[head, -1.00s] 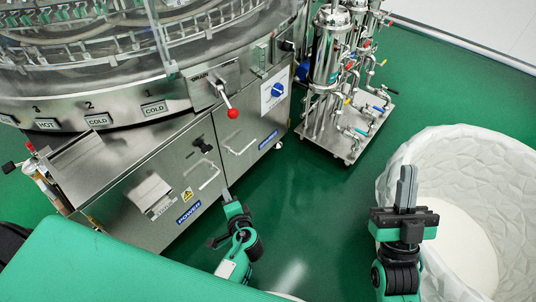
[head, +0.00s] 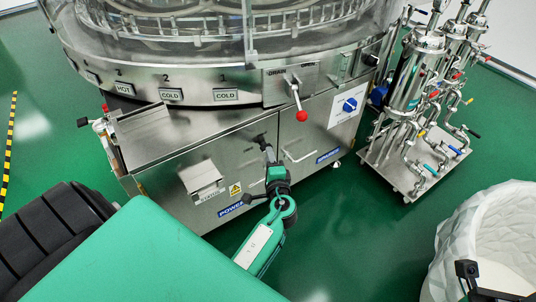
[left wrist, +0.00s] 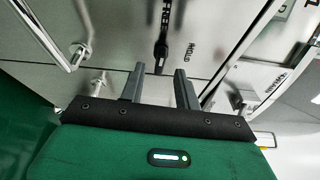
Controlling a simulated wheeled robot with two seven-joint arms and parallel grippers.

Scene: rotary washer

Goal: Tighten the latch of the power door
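The power door (head: 160,175) is a steel panel on the washer's front, with a POWER label at its lower edge. Its black latch (head: 259,138) is near the door's upper right; in the left wrist view the latch (left wrist: 162,42) is a narrow upright black piece. My left gripper (head: 268,156) is just in front of and below the latch in the head view. In the left wrist view its two grey fingers (left wrist: 159,84) are apart, with nothing between them, and the latch lies ahead of the gap. My right gripper (head: 468,272) shows only partly at the bottom right; its fingers are unclear.
A door handle (head: 300,157) stands out right of my left gripper. A filter cart (head: 410,175) stands right; a white bin (head: 490,225) is at lower right.

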